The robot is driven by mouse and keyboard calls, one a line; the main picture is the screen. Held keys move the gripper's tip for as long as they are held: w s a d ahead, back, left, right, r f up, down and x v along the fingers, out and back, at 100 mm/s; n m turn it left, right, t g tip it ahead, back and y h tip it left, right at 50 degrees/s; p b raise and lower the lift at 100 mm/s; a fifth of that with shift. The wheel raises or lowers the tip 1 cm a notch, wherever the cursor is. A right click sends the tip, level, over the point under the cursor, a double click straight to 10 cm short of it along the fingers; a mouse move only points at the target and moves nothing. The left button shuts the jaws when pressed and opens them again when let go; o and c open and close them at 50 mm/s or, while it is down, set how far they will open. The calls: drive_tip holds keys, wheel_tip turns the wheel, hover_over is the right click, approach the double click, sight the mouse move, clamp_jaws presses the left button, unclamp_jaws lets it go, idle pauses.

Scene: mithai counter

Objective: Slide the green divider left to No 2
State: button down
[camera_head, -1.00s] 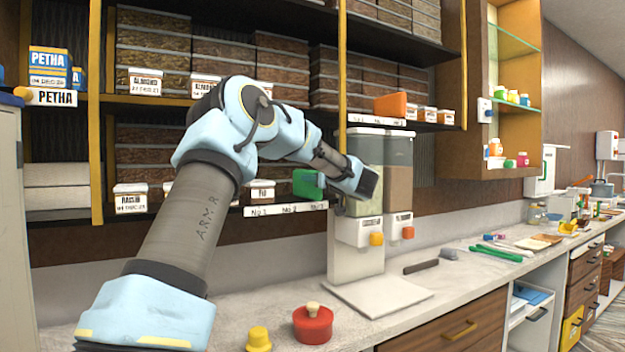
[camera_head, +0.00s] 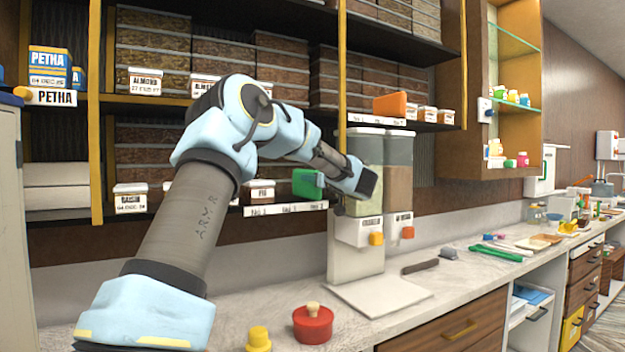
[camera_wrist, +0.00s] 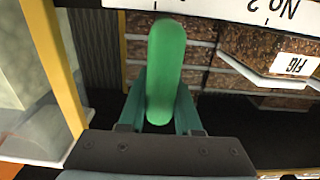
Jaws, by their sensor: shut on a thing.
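The green divider (camera_head: 305,183) stands on the lower shelf, above the right part of the white label strip (camera_head: 285,209) marked No 1, No 2 and No 3. In the wrist view the divider (camera_wrist: 166,70) is upright between my two fingers, and my gripper (camera_wrist: 160,105) is shut on it. That view is upside down; the inverted No 2 mark (camera_wrist: 272,10) lies to the right of the divider there, apart from it. In the head view my gripper (camera_head: 324,181) reaches in from the right, and its fingers are partly hidden.
A small FIG box (camera_head: 261,191) sits on the shelf left of the divider. A dispenser (camera_head: 362,190) stands close by on the right, behind my wrist. An orange divider (camera_head: 390,105) is on the shelf above. A red container (camera_head: 313,326) is on the counter.

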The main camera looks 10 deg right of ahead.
drive_tip(key=s+a, duration=0.1)
drive_tip(key=a, duration=0.1)
drive_tip(key=a+b, duration=0.1)
drive_tip(key=a, duration=0.2)
drive_tip(key=s+a, duration=0.1)
drive_tip(key=a, duration=0.1)
drive_tip(key=shift+s+a+b, duration=0.3)
drive_tip(key=shift+s, duration=0.05)
drive_tip(key=c, duration=0.6)
unclamp_jaws()
drive_tip(key=b+v, duration=0.3)
drive_tip(key=v, duration=0.7)
drive_tip(key=shift+s+d, duration=0.2)
drive_tip(key=shift+s, duration=0.15)
